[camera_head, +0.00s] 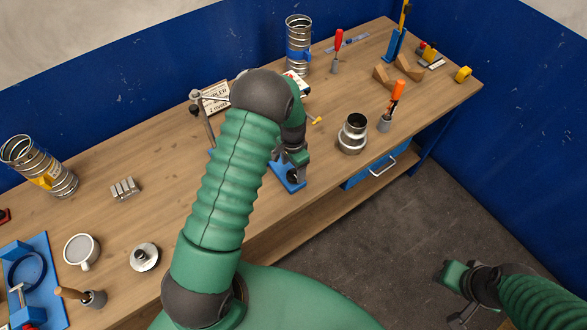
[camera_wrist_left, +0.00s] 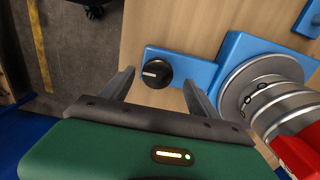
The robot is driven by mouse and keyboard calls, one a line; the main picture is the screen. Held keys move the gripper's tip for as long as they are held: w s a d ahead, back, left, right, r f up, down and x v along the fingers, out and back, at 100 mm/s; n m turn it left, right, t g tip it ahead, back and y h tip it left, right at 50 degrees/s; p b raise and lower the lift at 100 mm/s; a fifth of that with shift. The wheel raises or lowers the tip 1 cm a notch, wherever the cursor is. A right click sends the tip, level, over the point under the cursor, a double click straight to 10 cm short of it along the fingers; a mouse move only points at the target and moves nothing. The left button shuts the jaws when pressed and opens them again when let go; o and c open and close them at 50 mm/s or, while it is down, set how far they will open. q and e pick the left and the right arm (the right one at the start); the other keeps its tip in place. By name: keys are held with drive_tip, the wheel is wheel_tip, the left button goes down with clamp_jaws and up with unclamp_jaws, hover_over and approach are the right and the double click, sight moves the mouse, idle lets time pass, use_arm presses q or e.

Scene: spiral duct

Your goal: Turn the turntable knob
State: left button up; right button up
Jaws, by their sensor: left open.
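The black knob (camera_wrist_left: 156,73) with a white pointer mark sits on a blue base plate (camera_wrist_left: 195,72) in the left wrist view. My left gripper (camera_wrist_left: 159,78) is open, with one finger on each side of the knob; I cannot tell whether they touch it. The round silver turntable (camera_wrist_left: 236,88) is to the right, with a ribbed metal duct (camera_wrist_left: 283,108) on it. In the head view my left gripper (camera_head: 292,158) is over the blue base (camera_head: 286,177) at the bench's front edge, and my arm hides the knob and turntable. My right gripper (camera_head: 462,288) is low at the right, off the bench.
The wooden bench (camera_head: 150,150) carries a spiral duct (camera_head: 298,45) at the back, another duct (camera_head: 40,167) at the left, and a metal collar (camera_head: 353,135) and an orange-handled tool (camera_head: 396,95) on the right. A blue drawer (camera_head: 375,170) is under the bench.

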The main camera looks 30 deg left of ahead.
sight(294, 174)
use_arm(q)
drive_tip(key=shift+d+f, duration=0.2)
drive_tip(key=shift+f, duration=1)
drive_tip(key=shift+w+d+f, duration=0.1)
drive_tip(key=shift+f, duration=0.25)
use_arm(e)
drive_tip(key=shift+d+r, duration=0.3)
drive_tip(key=shift+d, duration=0.1)
use_arm(q)
drive_tip(key=shift+c, duration=0.3)
drive_tip(key=shift+a, duration=0.2)
drive_tip(key=c, duration=1.3)
use_arm(e)
drive_tip(key=shift+a, duration=0.1)
use_arm(q)
drive_tip(key=shift+n, duration=0.3)
use_arm(e)
drive_tip(key=shift+f, duration=0.2)
